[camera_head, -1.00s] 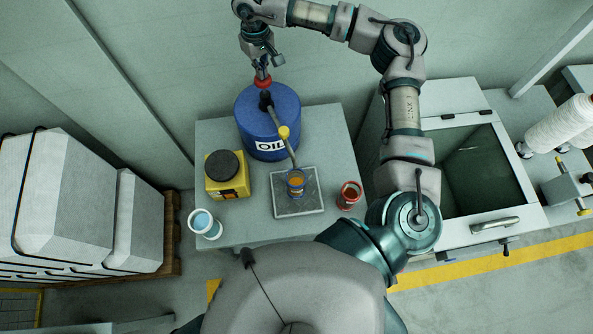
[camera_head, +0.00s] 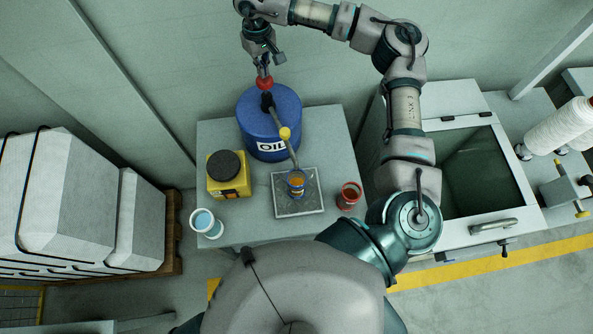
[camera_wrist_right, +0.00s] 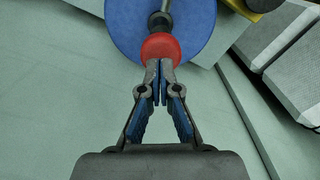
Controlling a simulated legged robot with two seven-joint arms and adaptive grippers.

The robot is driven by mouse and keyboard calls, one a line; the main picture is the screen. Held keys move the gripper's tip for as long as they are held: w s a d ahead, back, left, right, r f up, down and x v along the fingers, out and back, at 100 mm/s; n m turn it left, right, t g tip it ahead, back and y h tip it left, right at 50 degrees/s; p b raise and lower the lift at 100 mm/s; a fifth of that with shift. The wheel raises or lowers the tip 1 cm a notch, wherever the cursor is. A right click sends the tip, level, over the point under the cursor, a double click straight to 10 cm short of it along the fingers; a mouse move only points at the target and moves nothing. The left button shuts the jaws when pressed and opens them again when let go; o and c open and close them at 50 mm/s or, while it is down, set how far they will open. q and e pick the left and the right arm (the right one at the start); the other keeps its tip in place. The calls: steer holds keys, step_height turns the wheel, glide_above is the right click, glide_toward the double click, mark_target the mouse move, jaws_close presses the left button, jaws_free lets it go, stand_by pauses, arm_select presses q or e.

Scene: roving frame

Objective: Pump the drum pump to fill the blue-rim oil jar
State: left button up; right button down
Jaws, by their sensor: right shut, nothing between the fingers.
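The blue drum (camera_head: 270,115) marked OIL stands at the back of the grey table, with a pump on top. The pump's red knob (camera_head: 265,83) sits above the drum, and its spout (camera_head: 290,147) reaches forward to just above a jar. That blue-rim jar (camera_head: 297,190) stands upright on the metal tray (camera_head: 283,208), with orange liquid visible in it. My right gripper (camera_head: 263,72) is shut and empty, its fingertips against the red knob from above. In the right wrist view the closed fingertips (camera_wrist_right: 159,73) overlap the edge of the knob (camera_wrist_right: 161,47). My left gripper is out of view.
A red-rimmed jar (camera_head: 349,196) stands right of the tray. A white-rimmed jar (camera_head: 206,223) with light blue inside is at the table's front left corner. A cabinet (camera_head: 500,225) is to the right.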

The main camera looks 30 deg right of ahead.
mark_target(265, 82)
steer(key=shift+f+b, duration=1.7)
steer(key=shift+f, duration=1.45)
steer(key=shift+r, duration=0.25)
steer(key=shift+r+p, duration=2.3)
steer(key=shift+r, duration=0.75)
steer(key=shift+f, duration=0.2)
